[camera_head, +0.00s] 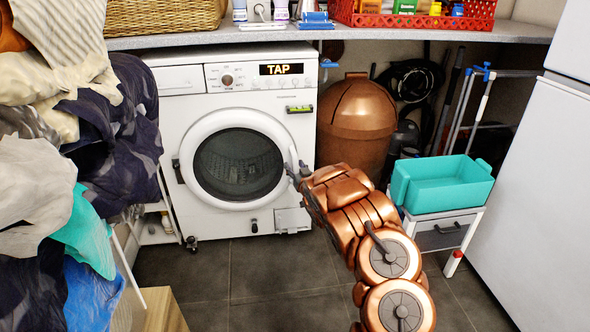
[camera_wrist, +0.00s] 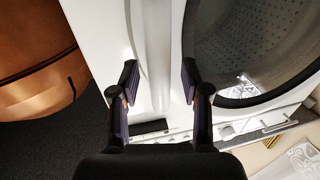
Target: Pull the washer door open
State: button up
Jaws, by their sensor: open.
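The white washer (camera_head: 185,110) stands against the back wall under the counter. Its round door, with a white ring (camera_head: 240,117) and dark glass (camera_head: 238,165), looks shut. The door glass also shows at right in the wrist view (camera_wrist: 255,45). My gripper (camera_head: 295,172) is at the right edge of the door, beside the ring. In the wrist view my gripper (camera_wrist: 160,85) is open, with one finger on each side of a white upright bar-like part of the door (camera_wrist: 157,50). Gaps show between the fingers and this part; whether either finger touches it is unclear.
A copper bin (camera_head: 358,125) stands right of the washer. A teal tub (camera_head: 440,182) sits on a small white stand at right, near a white cabinet (camera_head: 540,200). Piled laundry (camera_head: 110,130) fills the left. Dark tiled floor (camera_head: 265,270) is clear before the washer.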

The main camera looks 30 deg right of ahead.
jog(key=shift+w, duration=0.15)
jog(key=shift+c, duration=0.2)
grip_shut()
dwell(0.6)
